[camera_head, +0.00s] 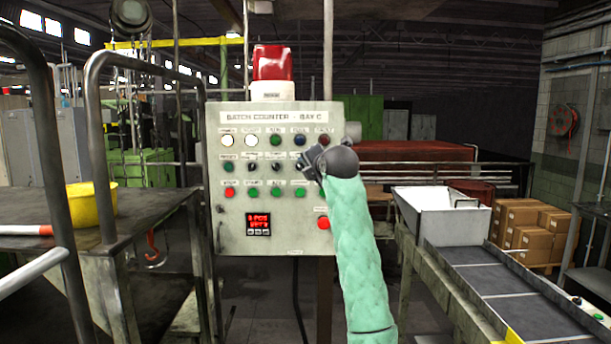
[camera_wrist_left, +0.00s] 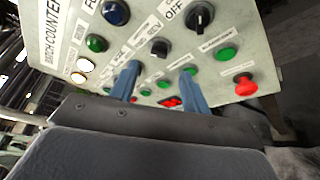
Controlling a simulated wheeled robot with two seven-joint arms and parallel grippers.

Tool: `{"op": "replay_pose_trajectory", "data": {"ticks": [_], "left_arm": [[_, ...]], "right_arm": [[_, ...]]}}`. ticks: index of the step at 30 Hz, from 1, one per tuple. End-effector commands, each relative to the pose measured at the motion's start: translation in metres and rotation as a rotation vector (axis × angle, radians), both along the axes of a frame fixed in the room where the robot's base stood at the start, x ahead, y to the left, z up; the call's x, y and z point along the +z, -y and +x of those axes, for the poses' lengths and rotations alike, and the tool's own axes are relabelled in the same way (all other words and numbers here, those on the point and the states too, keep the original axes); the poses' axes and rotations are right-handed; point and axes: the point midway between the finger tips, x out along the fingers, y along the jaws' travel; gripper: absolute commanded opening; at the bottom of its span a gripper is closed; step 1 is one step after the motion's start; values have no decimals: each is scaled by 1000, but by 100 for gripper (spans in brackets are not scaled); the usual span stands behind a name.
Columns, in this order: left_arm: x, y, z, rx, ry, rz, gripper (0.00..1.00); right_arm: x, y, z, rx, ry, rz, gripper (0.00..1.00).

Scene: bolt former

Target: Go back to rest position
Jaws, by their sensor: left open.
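My left gripper (camera_head: 309,166) is in front of the right side of the grey batch counter panel (camera_head: 284,243), at the end of my green-sleeved arm. In the left wrist view its two blue fingers (camera_wrist_left: 160,84) stand apart with nothing held between them. Behind them are the panel's knobs and buttons, including a black knob (camera_wrist_left: 200,15), a blue button (camera_wrist_left: 116,12) and a red button (camera_wrist_left: 244,85). I cannot tell whether the fingertips touch the panel. My right gripper is in neither view.
A red beacon (camera_head: 272,64) tops the panel. A dark metal bench (camera_head: 110,215) with a yellow bucket (camera_head: 92,205) and tall rails stands at the left. A conveyor (camera_head: 510,290) with a white hopper (camera_head: 452,227) is at the right. Boxes (camera_head: 520,240) stand behind it.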

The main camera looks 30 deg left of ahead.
Motion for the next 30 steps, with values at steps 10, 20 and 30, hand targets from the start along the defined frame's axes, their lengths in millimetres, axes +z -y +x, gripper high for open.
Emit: {"op": "replay_pose_trajectory", "data": {"ticks": [10,20,30], "left_arm": [[3,11,-9,0,-1,-1,47],[3,11,-9,0,0,-1,47],[17,9,-8,21,148,-24,47]], "right_arm": [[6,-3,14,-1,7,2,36],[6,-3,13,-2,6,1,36],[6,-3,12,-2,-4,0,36]]}}
